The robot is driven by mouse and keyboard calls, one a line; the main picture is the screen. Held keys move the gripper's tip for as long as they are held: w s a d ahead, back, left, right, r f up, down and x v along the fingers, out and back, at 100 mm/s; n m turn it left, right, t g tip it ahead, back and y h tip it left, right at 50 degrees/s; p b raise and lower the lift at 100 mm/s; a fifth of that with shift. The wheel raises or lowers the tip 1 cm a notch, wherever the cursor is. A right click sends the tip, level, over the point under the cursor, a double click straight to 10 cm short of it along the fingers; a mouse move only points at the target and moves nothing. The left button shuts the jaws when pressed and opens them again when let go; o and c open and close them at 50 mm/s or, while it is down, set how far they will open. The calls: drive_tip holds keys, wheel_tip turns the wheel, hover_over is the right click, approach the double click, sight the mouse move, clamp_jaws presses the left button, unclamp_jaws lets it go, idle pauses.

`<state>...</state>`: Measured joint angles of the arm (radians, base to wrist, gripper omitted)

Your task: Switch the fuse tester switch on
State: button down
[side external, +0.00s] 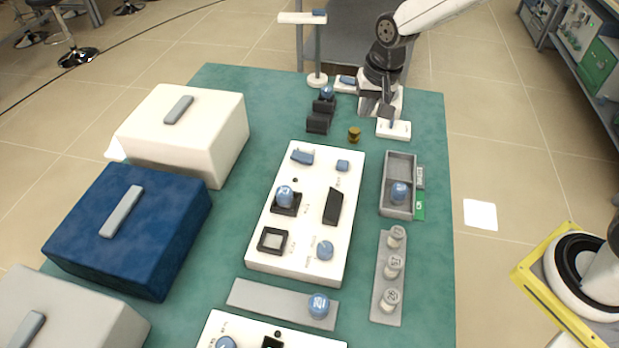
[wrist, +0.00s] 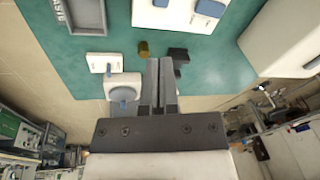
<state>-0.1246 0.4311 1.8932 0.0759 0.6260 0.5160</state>
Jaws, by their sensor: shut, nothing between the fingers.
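Two small white fixtures are near my gripper. A plate with a small blue lever (wrist: 107,63) is left of my fingers in the wrist view; in the side view a white plate (side external: 398,131) stands at the mat's back right. A rounder white base with a blue knob (wrist: 123,92) is just beside my fingers. I cannot tell which is the fuse tester switch, as no label is readable. My gripper (side external: 388,120) points down over this corner, fingers together and empty, also in the wrist view (wrist: 159,62). Contact is unclear; in the side view it partly hides the fixtures.
A gold cylinder (side external: 354,134) and black blocks (side external: 318,122) stand close by. A white control panel (side external: 300,235) with blue knobs fills the middle. A grey tray (side external: 385,185) and a rack of several white pieces (side external: 386,308) are right. Large boxes (side external: 125,228) stand left.

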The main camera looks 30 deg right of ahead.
sight(294, 153)
drive_tip(key=w+a+f+m, duration=0.1)
drive_tip(key=w+a+m, duration=0.2)
drive_tip(key=w+a, duration=0.5)
drive_tip(key=shift+w+f+m+y, duration=0.25)
drive_tip(key=shift+w+m+y, duration=0.15)
drive_tip(key=shift+w, duration=0.6)
drive_tip(key=shift+s+x, duration=0.15)
drive_tip(key=shift+x, duration=3.35)
drive_tip(key=shift+s+x, duration=0.1)
drive_tip(key=shift+x, duration=3.45)
drive_tip(key=shift+f+g, duration=0.15)
drive_tip(key=shift+g, duration=0.15)
